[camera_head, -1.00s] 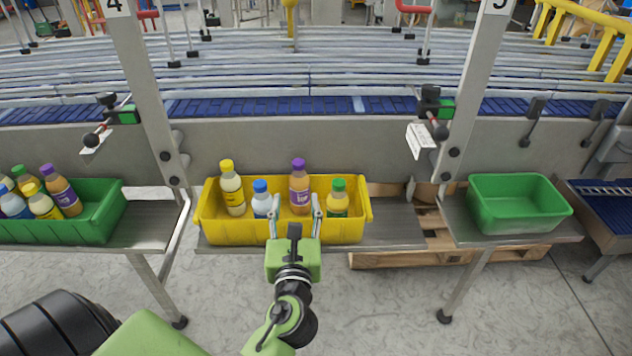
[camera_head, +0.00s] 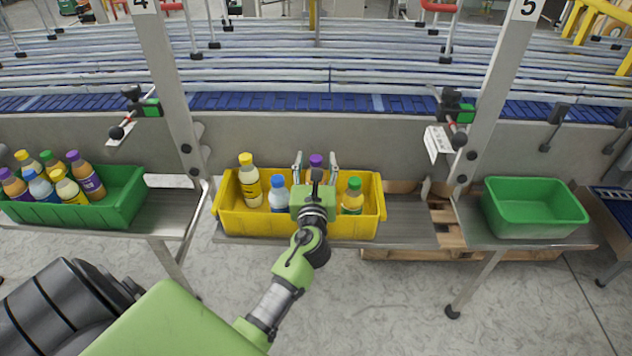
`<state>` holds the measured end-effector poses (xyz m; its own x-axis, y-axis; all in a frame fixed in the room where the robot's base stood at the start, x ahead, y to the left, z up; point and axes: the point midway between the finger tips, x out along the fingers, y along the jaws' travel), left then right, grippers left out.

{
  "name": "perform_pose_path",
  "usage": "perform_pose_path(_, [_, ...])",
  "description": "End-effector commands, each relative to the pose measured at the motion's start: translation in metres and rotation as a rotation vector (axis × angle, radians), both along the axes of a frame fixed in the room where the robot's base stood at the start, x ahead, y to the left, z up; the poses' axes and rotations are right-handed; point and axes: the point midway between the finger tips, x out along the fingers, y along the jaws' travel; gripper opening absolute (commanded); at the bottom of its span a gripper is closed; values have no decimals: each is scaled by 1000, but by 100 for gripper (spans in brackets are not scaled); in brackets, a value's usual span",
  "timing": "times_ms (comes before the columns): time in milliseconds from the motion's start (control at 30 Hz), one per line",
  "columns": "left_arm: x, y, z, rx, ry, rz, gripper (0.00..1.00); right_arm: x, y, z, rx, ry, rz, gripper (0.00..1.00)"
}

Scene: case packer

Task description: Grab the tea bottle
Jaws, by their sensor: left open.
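A yellow bin (camera_head: 232,222) on the metal shelf holds several bottles. The purple-capped bottle (camera_head: 316,160), amber-brown in the earlier frame, may be the tea bottle; its label is not readable. Its cap shows between the fingers of my left gripper (camera_head: 316,157), and its body is hidden behind the gripper. My left gripper is open, with one finger on each side of the cap; I cannot tell whether they touch it.
A green bin (camera_head: 120,210) with several bottles is at the left. An empty green bin (camera_head: 535,230) stands at the right. Metal posts (camera_head: 172,90) rise at both sides of the yellow bin. The shelf (camera_head: 408,225) right of the yellow bin is bare.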

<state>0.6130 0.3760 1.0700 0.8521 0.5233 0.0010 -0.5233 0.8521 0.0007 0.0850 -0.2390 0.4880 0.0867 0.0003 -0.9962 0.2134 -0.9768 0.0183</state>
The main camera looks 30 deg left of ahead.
Motion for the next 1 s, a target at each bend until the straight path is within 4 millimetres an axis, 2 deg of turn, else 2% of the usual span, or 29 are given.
perform_pose_path(100, [8, 5, 0, 1, 1, -1, 46, 1, 0, 2, 0, -1, 0, 53])
perform_pose_path(333, [9, 5, 0, 0, 0, -1, 46, 4, 4, 2, 6, -6, -2, 53])
perform_pose_path(367, [9, 5, 0, 0, 0, -1, 44, 4, 5, 2, 7, -6, -1, 53])
perform_pose_path(533, [9, 5, 0, -1, 1, -1, 0, 5, 7, 2, 8, -7, -2, 53])
perform_pose_path(867, [9, 5, 1, 0, -1, -1, 0, 5, 6, 2, 8, -7, -1, 53])
perform_pose_path(1000, [9, 5, 8, 1, -3, -1, 0, 5, 6, 4, 7, -7, -1, 53])
